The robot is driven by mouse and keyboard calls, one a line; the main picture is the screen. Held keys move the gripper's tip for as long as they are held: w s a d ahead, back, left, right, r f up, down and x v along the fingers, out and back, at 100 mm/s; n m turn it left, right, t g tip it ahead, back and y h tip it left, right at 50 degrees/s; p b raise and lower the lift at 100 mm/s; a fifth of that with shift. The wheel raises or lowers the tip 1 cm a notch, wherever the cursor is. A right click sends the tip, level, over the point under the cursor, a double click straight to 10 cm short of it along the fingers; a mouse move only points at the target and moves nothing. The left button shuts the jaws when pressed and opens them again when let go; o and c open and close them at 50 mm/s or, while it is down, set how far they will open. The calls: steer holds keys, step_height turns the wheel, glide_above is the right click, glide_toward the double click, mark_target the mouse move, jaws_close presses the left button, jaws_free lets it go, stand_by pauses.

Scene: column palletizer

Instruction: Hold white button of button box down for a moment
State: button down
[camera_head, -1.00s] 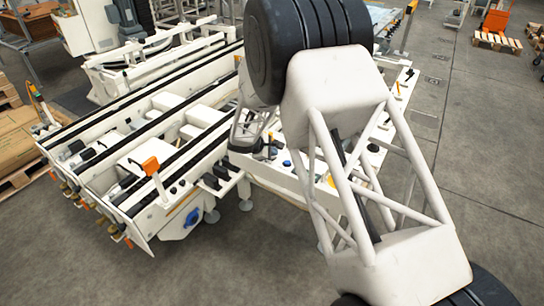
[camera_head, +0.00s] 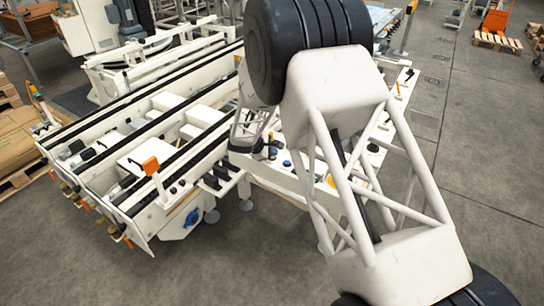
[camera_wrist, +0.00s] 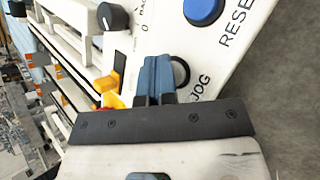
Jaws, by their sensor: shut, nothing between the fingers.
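The button box (camera_wrist: 212,52) shows in the wrist view as a white panel with printed lettering. Its round button beside the word JOG has a pale face (camera_wrist: 179,74) and a dark ring. My gripper (camera_wrist: 158,62) is shut, with its blue fingers together and empty. The fingertips overlap the left side of this button in the picture and hide part of it. I cannot tell whether they touch it or whether it is pressed. In the head view my arm covers much of this area.
A blue button (camera_wrist: 204,10) by the word RESET lies above the pale one. A black rotary knob (camera_wrist: 113,17) is at the upper left, and an orange part (camera_wrist: 106,82) is left of my fingers. A white conveyor frame (camera_head: 150,160) fills the left of the head view.

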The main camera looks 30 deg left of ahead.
steer(key=shift+r, duration=0.8)
steer(key=shift+r, duration=0.15)
steer(key=shift+r, duration=2.4)
